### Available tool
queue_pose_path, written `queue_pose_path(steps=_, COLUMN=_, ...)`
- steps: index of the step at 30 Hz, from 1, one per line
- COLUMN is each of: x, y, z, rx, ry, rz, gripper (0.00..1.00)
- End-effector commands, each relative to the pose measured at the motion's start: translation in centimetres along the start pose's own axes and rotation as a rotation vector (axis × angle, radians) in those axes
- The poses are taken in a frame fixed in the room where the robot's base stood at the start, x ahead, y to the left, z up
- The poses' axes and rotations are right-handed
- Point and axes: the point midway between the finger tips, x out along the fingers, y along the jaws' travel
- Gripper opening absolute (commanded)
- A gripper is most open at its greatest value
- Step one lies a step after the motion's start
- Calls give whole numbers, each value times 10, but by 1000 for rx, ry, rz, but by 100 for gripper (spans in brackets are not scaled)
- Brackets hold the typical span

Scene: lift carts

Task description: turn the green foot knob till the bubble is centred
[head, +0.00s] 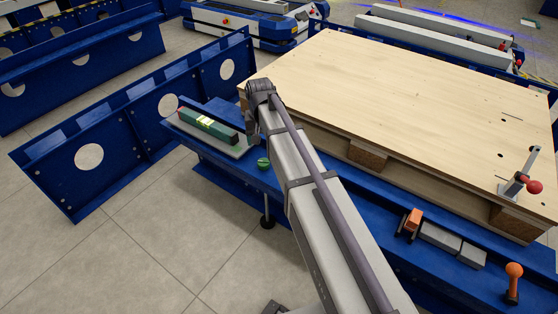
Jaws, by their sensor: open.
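The green foot knob (263,163) is small and round and sits at the front edge of a blue beam, just left of my arm. A foot on a thin post stands on the floor below it. A green spirit level (209,125) lies on a pale grey plate (238,151) on the beam's left end, up and left of the knob. Its yellowish vial shows, but the bubble is too small to place. My arm rises from the bottom and bends above the plate's right end. My gripper's fingers do not show; the arm hides what is behind it.
A wooden deck (400,90) covers the cart at right, with a red-knobbed clamp (522,186) on it. An orange-topped block (412,221), grey blocks (440,238) and an orange-knobbed lever (513,282) line the front beam. Blue frames (120,135) stand left. Floor at lower left is clear.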

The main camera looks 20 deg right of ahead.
Motion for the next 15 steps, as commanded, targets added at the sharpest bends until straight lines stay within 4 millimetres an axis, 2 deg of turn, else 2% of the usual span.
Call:
queue_pose_path(steps=5, x=27, y=0, z=0, rx=-1, ry=0, rz=0, gripper=72)
queue_pose_path(steps=12, x=85, y=0, z=0, rx=-1, ry=0, rz=0, gripper=72)
queue_pose_path(steps=15, x=102, y=0, z=0, rx=-1, ry=0, rz=0, gripper=72)
